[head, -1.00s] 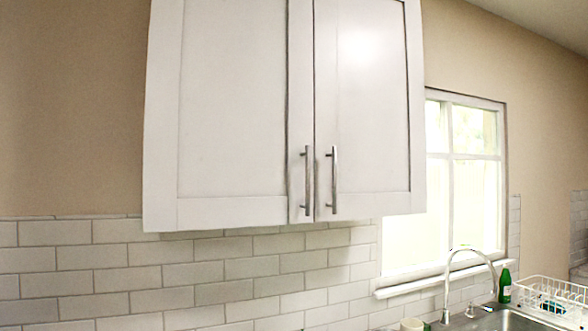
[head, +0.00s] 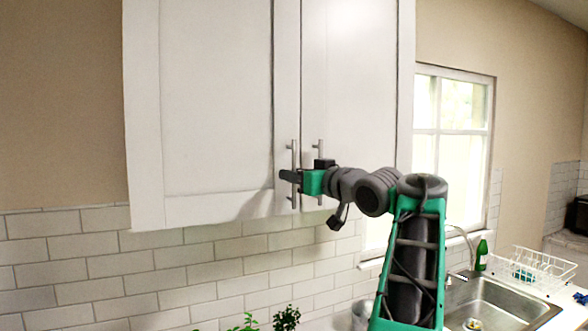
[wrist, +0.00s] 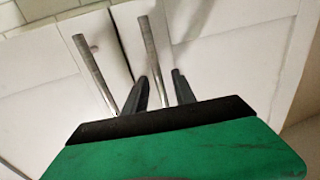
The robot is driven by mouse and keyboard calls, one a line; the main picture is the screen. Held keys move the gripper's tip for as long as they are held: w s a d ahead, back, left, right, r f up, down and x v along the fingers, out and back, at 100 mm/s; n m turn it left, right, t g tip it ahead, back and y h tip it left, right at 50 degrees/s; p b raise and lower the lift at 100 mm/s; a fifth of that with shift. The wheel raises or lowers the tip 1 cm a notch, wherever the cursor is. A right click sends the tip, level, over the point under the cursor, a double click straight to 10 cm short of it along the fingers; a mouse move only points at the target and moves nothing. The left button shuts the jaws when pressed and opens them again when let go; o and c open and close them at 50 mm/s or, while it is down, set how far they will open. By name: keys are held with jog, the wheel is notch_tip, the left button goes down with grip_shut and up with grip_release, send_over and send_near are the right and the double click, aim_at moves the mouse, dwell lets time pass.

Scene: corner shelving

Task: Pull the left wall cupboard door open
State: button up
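The left wall cupboard door (head: 217,95) is a white framed panel, shut flush beside the right door (head: 349,90). Its vertical metal bar handle (head: 293,150) is near its lower right corner. My gripper (head: 290,177) is at this handle, reaching in from the right across the right door's handle (head: 319,150). In the wrist view my fingers (wrist: 160,92) stand apart, with the left door's handle bar (wrist: 152,45) running between them. Some gap shows beside the bar. The right door's handle (wrist: 92,70) lies outside the fingers. The fingertips' exact contact is hidden.
White tiles (head: 100,265) cover the wall below the cupboard. A window (head: 450,150), a sink (head: 500,300) with a tap, a green bottle (head: 482,254) and a dish rack (head: 545,270) are at the right. Green plants (head: 286,318) stand below. The space left of the handle is clear.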

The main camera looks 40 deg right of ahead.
jog(key=shift+w, duration=0.4)
grip_shut()
dwell(1.2)
